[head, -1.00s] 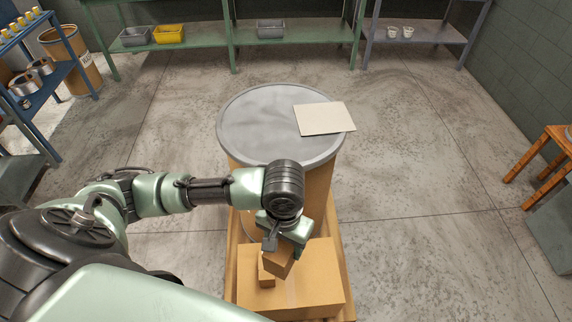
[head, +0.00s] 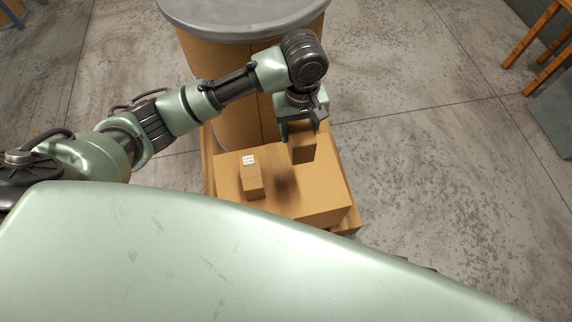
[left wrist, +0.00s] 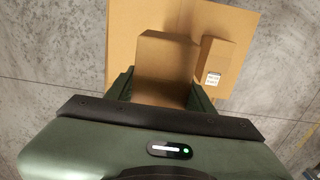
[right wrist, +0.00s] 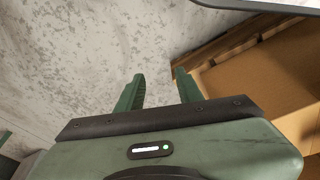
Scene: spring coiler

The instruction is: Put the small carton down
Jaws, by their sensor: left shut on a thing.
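My left gripper (head: 302,128) is shut on a small brown carton (head: 302,150), which hangs nearly upright from it. The held carton is over the right part of a large carton's top (head: 318,190); a dark shadow lies on that top, and a gap seems to remain. A second small carton (head: 253,186) with a white label stands on the large carton, left of the held one and apart from it. In the left wrist view the held carton (left wrist: 165,55) is between the fingers, with the labelled carton (left wrist: 230,55) to its right. My right gripper (right wrist: 158,82) is open and empty.
The large carton rests on a wooden pallet (head: 346,230), whose edge shows in the right wrist view (right wrist: 232,42). A brown drum with a grey lid (head: 250,22) stands just behind. Wooden stool legs (head: 540,50) are at the far right. Floor right of the pallet is clear.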

